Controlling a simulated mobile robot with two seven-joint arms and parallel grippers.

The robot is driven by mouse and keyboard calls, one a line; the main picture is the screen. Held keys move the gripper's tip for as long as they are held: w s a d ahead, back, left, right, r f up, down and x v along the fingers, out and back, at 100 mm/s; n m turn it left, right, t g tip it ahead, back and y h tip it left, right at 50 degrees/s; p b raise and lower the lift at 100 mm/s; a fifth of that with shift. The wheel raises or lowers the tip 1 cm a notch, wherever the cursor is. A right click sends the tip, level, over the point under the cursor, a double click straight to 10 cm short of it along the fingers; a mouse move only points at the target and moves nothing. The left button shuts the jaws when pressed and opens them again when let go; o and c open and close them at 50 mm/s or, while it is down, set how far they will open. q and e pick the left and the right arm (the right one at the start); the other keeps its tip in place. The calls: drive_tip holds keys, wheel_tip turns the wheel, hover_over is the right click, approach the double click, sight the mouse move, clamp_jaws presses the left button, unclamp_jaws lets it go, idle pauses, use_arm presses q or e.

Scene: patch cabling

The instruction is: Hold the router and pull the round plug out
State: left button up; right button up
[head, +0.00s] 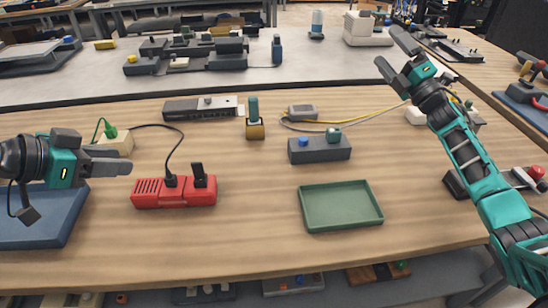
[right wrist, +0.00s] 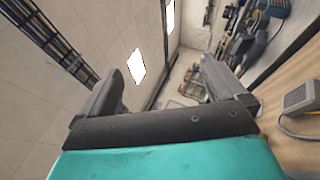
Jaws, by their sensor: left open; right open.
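I cannot tell for sure which box is the router. A cream box (head: 117,143) at the back left has a green plug (head: 108,131) on top; a black cable runs from its area to a black plug (head: 171,180) in the red power strip (head: 174,198). A small grey box (head: 302,111) at the back middle has yellow and grey cables running right; it seems to show in the right wrist view (right wrist: 301,96). No plug is clearly round. My left gripper (head: 105,156) is open, in front of the cream box. My right gripper (head: 392,52) is open and empty, raised at the back right.
A dark flat unit (head: 185,109), a green-topped block (head: 254,122) and a grey box with knobs (head: 320,149) stand mid-table. A green tray (head: 340,205) is at the front; a blue mat (head: 40,218) lies front left. Bare wood lies between strip and tray.

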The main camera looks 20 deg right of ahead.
drive_tip(key=w+a+f+n+g+y, duration=0.1)
drive_tip(key=a+f+n+g+y, duration=0.25)
drive_tip(key=a+n+y, duration=0.4)
drive_tip(key=n+g+y, duration=0.1)
drive_tip(key=n+g, duration=1.4)
drive_tip(key=n, duration=0.5)
approach(215, 184)
drive_tip(key=shift+g, duration=0.25)
drive_tip(key=x, duration=1)
drive_tip(key=shift+w+a+r, duration=0.1)
drive_tip(key=shift+w+a, duration=0.05)
drive_tip(key=shift+a, duration=0.25)
drive_tip(key=c, duration=1.3)
drive_tip(key=shift+o, duration=0.2)
